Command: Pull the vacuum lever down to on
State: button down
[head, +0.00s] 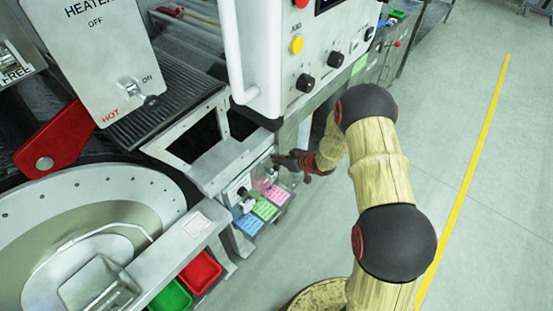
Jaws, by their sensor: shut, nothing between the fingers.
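My gripper (277,159) is at the end of my arm, in the middle of the head view, with its dark fingers pointing left. It is shut and empty. It is beside a small control panel (238,187) on the front of the machine frame, below the white control box. Small dark and pale fittings (247,204) sit on this panel, above coloured labels (264,209). I cannot read any vacuum marking, and I cannot tell which fitting is the vacuum lever. Whether the fingers touch the panel cannot be told; they hide part of it.
A white control box (318,55) with knobs overhangs the panel. A heater plate (100,55) with a switch, a red lever (68,138) and the round drum (95,235) are left. Red (200,272) and green (170,297) bins stand below. The floor (480,200) right is clear.

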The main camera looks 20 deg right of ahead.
jog(key=shift+s+d+f, duration=0.1)
jog(key=shift+s+d, duration=0.15)
jog(key=shift+s+d+f+t+b, duration=0.1)
jog(key=shift+s+t+b, duration=0.15)
jog(key=shift+t+b, duration=0.25)
jog(key=shift+s+d+f+y, duration=0.1)
jog(key=shift+s+d+y, duration=0.1)
jog(key=shift+y, duration=0.2)
jog(key=s+d+f+t+y+b, duration=0.2)
jog(key=s+d+f+t+b, duration=0.1)
jog(key=s+d+f+b, duration=0.2)
notch_tip(320, 180, down, 5)
jog(key=s+b, duration=0.2)
jog(key=b, duration=0.1)
jog(key=shift+s+d+r+t+b, duration=0.2)
jog(key=shift+s+t+b, duration=0.1)
jog(key=shift+f, duration=0.1)
dwell(0.4)
